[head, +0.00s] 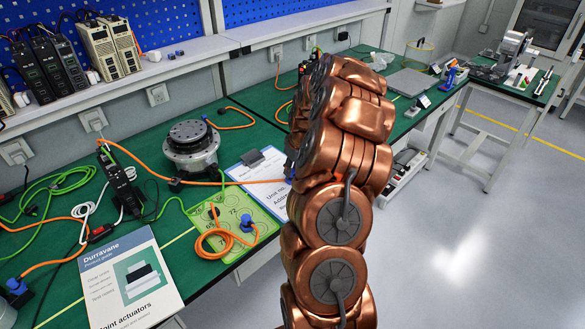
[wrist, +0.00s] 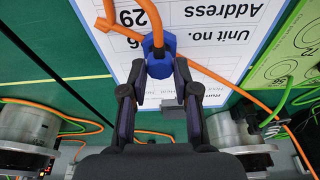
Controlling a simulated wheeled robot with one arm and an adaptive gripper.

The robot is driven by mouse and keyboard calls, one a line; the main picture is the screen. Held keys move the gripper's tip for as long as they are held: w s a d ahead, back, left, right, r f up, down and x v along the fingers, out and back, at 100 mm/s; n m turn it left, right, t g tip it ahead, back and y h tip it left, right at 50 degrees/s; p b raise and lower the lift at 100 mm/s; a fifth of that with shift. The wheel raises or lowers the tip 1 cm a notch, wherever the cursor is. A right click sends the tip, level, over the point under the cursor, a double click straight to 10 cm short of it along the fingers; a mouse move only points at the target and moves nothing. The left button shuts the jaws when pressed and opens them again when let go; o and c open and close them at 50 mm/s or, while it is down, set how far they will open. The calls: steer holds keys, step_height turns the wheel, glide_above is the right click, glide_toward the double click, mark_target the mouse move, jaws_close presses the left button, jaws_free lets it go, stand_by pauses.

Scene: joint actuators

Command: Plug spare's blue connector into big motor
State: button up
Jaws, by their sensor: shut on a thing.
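A large round silver motor with a dark top (head: 190,148) stands on the green bench left of my arm in the head view. My gripper (wrist: 158,82) is shut on a blue connector (wrist: 141,48) with an orange cable, above a clipboard sheet (wrist: 205,45). The held connector shows as a small blue patch (head: 290,171) beside my arm, which hides the gripper there. Two round metal motors, at the left (wrist: 28,128) and right (wrist: 236,132), show in the wrist view.
Another blue connector (head: 246,223) with coiled orange cable lies on a light green mat (head: 232,256). Orange and green cables cross the bench. A shelf of drives (head: 109,45) runs along the back.

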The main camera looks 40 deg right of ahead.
jaws_close()
steer(key=shift+r, duration=0.15)
steer(key=shift+w+v, duration=0.2)
steer(key=shift+v, duration=0.55)
steer(key=shift+w+v, duration=0.15)
steer(key=shift+v, duration=0.6)
steer(key=shift+w+v, duration=0.2)
steer(key=shift+v, duration=0.6)
steer(key=shift+r, duration=0.1)
